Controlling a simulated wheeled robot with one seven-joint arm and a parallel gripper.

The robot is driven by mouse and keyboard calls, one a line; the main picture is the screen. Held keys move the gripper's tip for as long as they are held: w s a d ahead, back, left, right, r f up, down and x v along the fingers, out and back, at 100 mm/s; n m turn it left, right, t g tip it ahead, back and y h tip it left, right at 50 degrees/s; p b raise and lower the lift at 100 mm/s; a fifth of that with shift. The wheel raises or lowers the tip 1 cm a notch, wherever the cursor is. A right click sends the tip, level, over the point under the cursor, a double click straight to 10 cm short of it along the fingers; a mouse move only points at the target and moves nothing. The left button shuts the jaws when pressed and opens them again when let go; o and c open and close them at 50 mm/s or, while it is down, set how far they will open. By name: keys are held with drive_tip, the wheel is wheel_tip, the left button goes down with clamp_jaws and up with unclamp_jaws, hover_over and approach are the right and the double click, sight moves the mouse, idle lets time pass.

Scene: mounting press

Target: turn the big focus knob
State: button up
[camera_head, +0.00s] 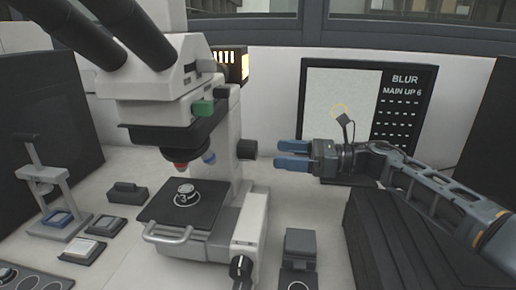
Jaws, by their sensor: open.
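A white microscope (226,130) stands left of centre. A black round knob (247,149) sticks out from the right side of its column; it appears to be the big focus knob. A smaller dark knob with a pale mark (240,268) sits low at the front right of the microscope. My gripper (278,154) comes in from the right with its blue fingers pointing left. It is open and empty, with the fingertips a short gap right of the black knob, at about its height in the picture. A round sample marked 3 (186,195) sits on the dark stage (165,208).
A screen (402,115) behind my gripper reads "BLUR" and "MAIN UP 6". A dark ribbed block (400,245) stands below my arm. A small dark box (300,250) is at the front. A stand (45,190) and small trays are at left.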

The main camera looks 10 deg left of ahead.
sight(256, 151)
drive_tip(key=shift+w+a+p, duration=0.15)
drive_tip(key=shift+a+p, duration=0.15)
drive_tip(key=shift+a, duration=1)
drive_tip(key=shift+w+a+p, duration=0.2)
drive_tip(key=shift+a+p, duration=0.15)
drive_tip(key=shift+a, duration=0.95)
drive_tip(key=shift+w+a+p, duration=0.15)
drive_tip(key=shift+a+p, duration=0.15)
drive_tip(key=shift+a, duration=1)
drive_tip(key=c, duration=1)
